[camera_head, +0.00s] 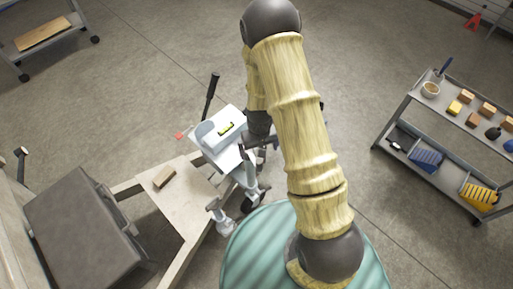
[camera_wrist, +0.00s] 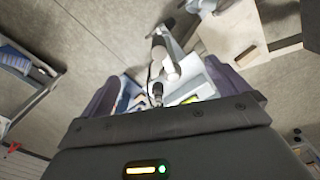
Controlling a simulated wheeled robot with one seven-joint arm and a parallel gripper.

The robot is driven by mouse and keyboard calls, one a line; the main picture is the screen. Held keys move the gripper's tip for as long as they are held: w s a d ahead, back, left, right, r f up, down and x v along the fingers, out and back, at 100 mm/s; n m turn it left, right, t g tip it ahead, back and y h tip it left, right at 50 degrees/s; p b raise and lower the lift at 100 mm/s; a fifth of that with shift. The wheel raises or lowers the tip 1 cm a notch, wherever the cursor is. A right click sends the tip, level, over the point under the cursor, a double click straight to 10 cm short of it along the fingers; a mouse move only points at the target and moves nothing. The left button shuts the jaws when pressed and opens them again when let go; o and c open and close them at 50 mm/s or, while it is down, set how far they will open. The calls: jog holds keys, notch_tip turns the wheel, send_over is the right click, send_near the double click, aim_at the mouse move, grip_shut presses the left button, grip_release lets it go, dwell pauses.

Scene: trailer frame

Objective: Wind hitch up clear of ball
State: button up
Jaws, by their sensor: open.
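A pale blue-white trailer frame (camera_head: 222,145) stands left of my arm in the head view, with a small yellow-green level on top. A black upright handle (camera_head: 210,95) rises behind it, and a small red-tipped part sticks out at its left. Grey metal fittings (camera_head: 222,216) show at its lower end; I cannot tell which is hitch or ball, or whether they touch. My gripper (camera_wrist: 163,80) is open, its dark purple fingers on either side of part of the frame in the wrist view. A grey metal rod end (camera_wrist: 158,90) shows between them; contact is not clear.
A pale bench top (camera_head: 180,205) with a wooden block (camera_head: 164,177) lies left of the frame, beside a dark grey case (camera_head: 80,235). A tool cart (camera_head: 440,150) stands at right, another cart (camera_head: 45,45) at upper left. The floor between is clear.

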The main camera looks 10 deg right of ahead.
aim_at(259, 161)
jog(key=shift+f, duration=0.15)
notch_tip(259, 161, down, 4)
jog(key=b, duration=0.2)
jog(key=shift+d+r+b, duration=0.1)
jog(key=shift+r+b, duration=0.15)
jog(key=shift+b, duration=0.15)
notch_tip(259, 161, down, 7)
jog(key=b, duration=0.5)
jog(key=shift+f, duration=0.1)
jog(key=shift+r, duration=0.3)
jog(key=c, duration=0.4)
grip_shut()
